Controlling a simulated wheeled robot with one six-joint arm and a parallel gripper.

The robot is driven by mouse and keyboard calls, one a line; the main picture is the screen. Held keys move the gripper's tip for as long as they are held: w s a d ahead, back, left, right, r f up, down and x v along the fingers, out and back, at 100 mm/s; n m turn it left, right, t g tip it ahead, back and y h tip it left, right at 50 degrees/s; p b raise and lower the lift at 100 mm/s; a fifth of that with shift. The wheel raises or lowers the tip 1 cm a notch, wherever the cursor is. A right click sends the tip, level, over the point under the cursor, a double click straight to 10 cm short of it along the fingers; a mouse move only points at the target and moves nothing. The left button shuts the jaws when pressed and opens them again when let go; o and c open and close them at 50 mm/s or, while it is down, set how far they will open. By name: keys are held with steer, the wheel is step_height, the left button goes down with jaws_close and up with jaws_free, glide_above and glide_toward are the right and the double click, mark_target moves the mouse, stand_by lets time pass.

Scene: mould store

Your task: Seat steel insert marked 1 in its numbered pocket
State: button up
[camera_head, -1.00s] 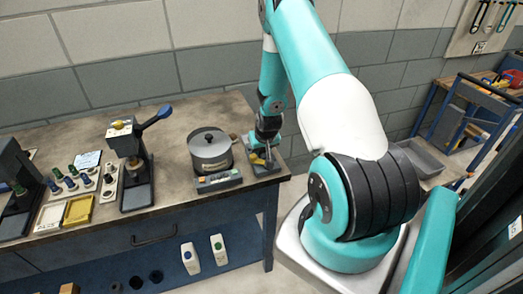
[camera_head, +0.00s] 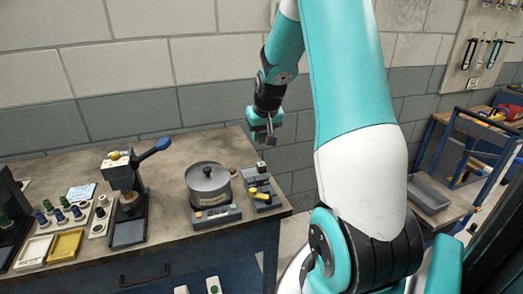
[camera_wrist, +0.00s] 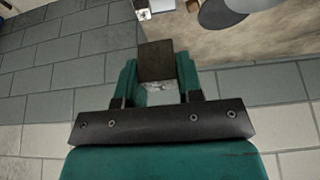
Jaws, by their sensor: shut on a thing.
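My gripper (camera_head: 265,127) is raised above the right end of the bench. It is shut on a small block, which I take to be the steel insert (camera_head: 270,141). In the wrist view the block (camera_wrist: 157,60) looks dark brown and sits upright between the teal fingers of my gripper (camera_wrist: 158,85). No number can be read on it. Below is a small dark fixture (camera_head: 264,203) with a yellow handle, apart from the block. I cannot make out a numbered pocket.
A lidded grey pot (camera_head: 208,186) on a base with buttons stands left of the fixture. A lever press (camera_head: 127,195), a yellow tray (camera_head: 66,245) and a white tray (camera_head: 34,252) are further left on the bench (camera_head: 170,218). A blue trolley (camera_head: 445,160) stands at the right.

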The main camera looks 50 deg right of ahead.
steer(key=shift+r+p, duration=1.15)
steer(key=shift+r, duration=0.75)
